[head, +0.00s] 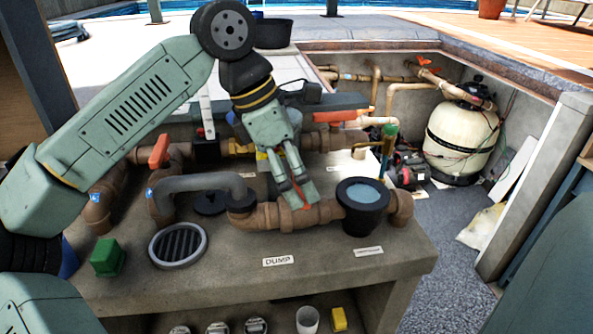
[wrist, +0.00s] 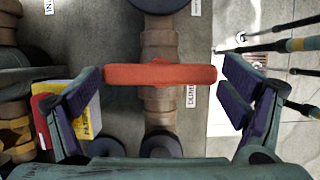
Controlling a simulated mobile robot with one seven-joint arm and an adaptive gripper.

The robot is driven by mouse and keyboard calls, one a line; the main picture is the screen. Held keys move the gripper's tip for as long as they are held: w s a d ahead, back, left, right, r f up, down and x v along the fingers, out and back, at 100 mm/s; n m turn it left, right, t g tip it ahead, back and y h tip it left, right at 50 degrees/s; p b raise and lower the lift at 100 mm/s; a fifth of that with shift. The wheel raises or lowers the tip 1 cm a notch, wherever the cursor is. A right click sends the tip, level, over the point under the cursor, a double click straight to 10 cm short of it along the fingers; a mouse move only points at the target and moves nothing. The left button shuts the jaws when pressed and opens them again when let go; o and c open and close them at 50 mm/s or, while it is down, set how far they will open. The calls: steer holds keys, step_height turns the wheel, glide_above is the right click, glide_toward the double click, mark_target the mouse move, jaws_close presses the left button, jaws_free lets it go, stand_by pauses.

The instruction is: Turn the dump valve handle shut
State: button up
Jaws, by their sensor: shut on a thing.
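The dump valve handle is a red bar (wrist: 160,75) lying across a brown pipe (wrist: 160,45) in the wrist view. My gripper (wrist: 163,82) has one finger at each end of the bar and is shut on it lengthwise. In the head view my gripper (head: 298,192) reaches down to the pipe behind the DUMP label (head: 278,261). Only small red bits of the handle show there between the fingers. The bar sits crosswise to the pipe.
A grey pipe (head: 200,182) and a round dark-rimmed cup (head: 362,197) stand on either side of my gripper. Other red handles show at the left valve (head: 160,150) and behind (head: 335,116). A drain grate (head: 178,245) and a green block (head: 108,258) lie at front left.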

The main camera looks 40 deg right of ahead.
steer(key=o, duration=0.9)
steer(key=shift+c, duration=0.2)
steer(key=shift+r, duration=0.1)
steer(key=v, duration=1.1)
steer(key=shift+a+r, duration=0.15)
steer(key=shift+r, duration=0.2)
steer(key=shift+w, duration=0.1)
